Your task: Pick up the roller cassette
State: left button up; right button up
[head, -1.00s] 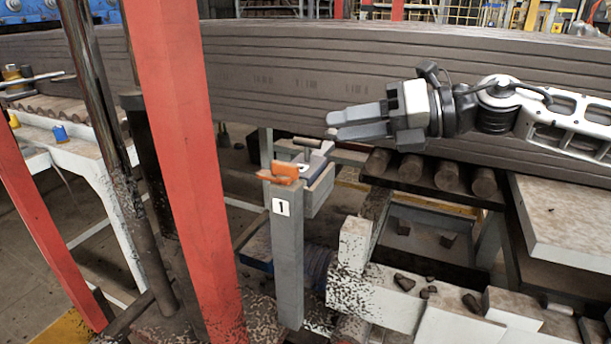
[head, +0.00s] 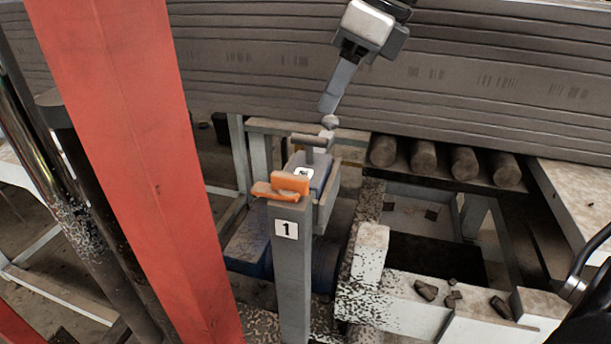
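A grey-blue block with a dark T-shaped handle (head: 309,140) and a white label on top sits in a narrow frame behind the post marked 1; I take it to be the roller cassette (head: 318,180). Its lower part is hidden by the post and frame. My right gripper (head: 328,108) points down just above and slightly right of the handle in the picture, apart from it as far as I can tell. Its fingers show edge-on, so their opening is unclear. A small rounded grey piece (head: 329,121) shows at the fingertips. My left gripper is not in view.
The grey post (head: 292,270) with an orange clamp (head: 283,186) stands in front of the cassette. A red column (head: 140,170) blocks the left. Long layered clay (head: 480,80) runs behind. Rollers (head: 424,158) and a white ledge with rubble (head: 390,300) lie right.

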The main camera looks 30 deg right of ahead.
aim_at(309, 138)
jog(key=x, duration=0.6)
jog(key=p+x, duration=0.1)
jog(key=x, duration=0.2)
jog(key=shift+s+a, duration=0.1)
jog(key=shift+a, duration=0.2)
grip_shut()
jog(key=shift+r, duration=0.15)
dwell(0.9)
